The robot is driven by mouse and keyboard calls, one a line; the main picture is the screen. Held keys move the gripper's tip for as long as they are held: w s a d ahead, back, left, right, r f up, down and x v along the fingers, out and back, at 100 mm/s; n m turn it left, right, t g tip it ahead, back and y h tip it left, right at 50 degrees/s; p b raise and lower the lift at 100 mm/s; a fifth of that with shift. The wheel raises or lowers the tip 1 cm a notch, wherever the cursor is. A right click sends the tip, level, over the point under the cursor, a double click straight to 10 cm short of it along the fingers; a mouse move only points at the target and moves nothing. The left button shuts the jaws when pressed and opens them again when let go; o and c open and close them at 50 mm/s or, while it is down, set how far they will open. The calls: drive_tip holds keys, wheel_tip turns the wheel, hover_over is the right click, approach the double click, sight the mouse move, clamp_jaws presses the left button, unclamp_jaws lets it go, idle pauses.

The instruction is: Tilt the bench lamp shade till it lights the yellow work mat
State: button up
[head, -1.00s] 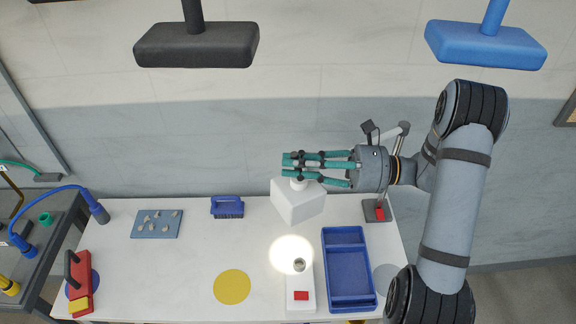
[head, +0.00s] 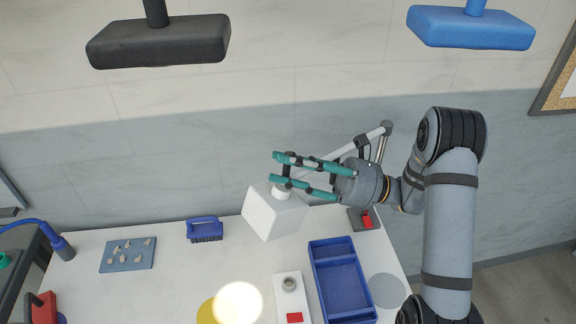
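The bench lamp's white box-shaped shade (head: 270,212) hangs tilted above the back of the white bench, with a short white neck (head: 283,190) on top. The lamp's arm (head: 350,148) runs back to the right, partly behind my gripper. My gripper (head: 273,169) reaches in from the right, its teal fingers spread around or just above the neck; whether they clamp it is unclear. The bright light spot (head: 239,302) covers the right part of the round yellow mat (head: 205,313) and spills onto the bench to its right. The mat's lower part is cut off by the picture edge.
A white block with a red button (head: 294,317) and a blue divided tray (head: 340,238) stand right of the light spot. A blue brush (head: 205,229) and a blue-grey pad with small pieces (head: 128,254) lie at the back left. The bench's middle left is clear.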

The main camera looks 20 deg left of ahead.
drive_tip(key=shift+o, duration=0.7)
drive_tip(key=shift+s, duration=0.1)
drive_tip(key=v, duration=1.2)
drive_tip(key=shift+a, duration=0.1)
drive_tip(key=shift+c, duration=0.4)
